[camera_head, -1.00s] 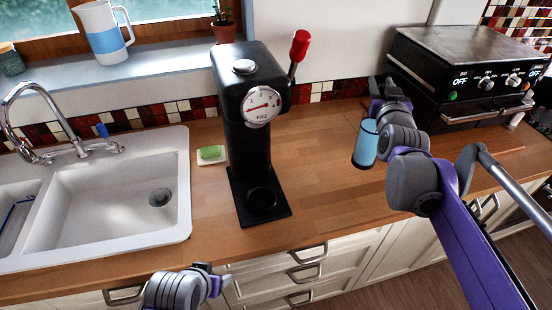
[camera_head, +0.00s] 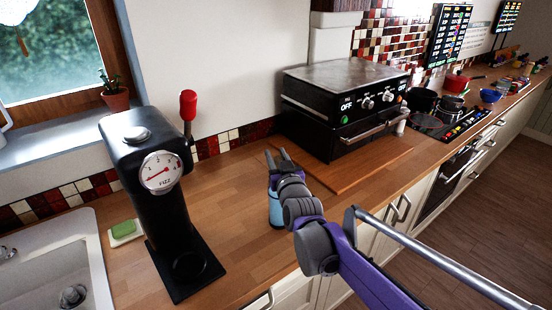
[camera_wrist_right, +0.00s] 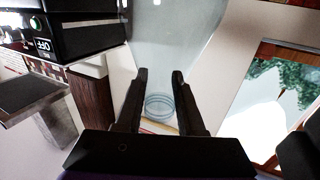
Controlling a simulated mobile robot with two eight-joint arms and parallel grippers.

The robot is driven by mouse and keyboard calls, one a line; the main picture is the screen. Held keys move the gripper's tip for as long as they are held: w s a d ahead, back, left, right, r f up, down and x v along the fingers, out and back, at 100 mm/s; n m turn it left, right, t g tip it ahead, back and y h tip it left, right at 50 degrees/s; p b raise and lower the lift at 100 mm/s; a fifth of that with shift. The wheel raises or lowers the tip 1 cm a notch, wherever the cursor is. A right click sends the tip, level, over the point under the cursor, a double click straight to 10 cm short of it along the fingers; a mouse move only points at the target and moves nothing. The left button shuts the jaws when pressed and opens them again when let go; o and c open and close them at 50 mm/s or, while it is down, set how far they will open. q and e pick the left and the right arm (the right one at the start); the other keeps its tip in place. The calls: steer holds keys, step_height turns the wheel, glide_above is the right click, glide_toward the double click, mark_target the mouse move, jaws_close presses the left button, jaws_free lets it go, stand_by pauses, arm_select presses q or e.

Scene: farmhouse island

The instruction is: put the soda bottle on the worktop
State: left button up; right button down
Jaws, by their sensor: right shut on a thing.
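The soda bottle (camera_head: 275,208) is light blue and appears upright over the wooden worktop (camera_head: 235,235), left of the oven. My right gripper (camera_head: 280,160) is shut on it, and the gripper and wrist hide part of the bottle. In the right wrist view the see-through bottle (camera_wrist_right: 172,50) lies between the two dark fingers (camera_wrist_right: 158,85). I cannot tell whether its base touches the worktop. My left gripper is out of view.
A black soda machine (camera_head: 155,195) with a dial and red lever stands to the left, near a green sponge on a dish (camera_head: 124,231) and the sink (camera_head: 60,265). A black countertop oven (camera_head: 345,105) stands behind right, with a wooden board (camera_head: 360,172) before it. Worktop between is clear.

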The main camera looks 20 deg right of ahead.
steer(key=shift+f, duration=0.2)
steer(key=c, duration=0.5)
jaws_free()
steer(key=shift+r, duration=0.1)
steer(key=s, duration=1.2)
steer(key=s+f+g, duration=1.2)
steer(key=s+f, duration=1.1)
steer(key=s, duration=0.2)
steer(key=shift+a+f+g+y, duration=0.15)
steer(key=shift+a+g+y, duration=0.15)
steer(key=shift+a, duration=0.1)
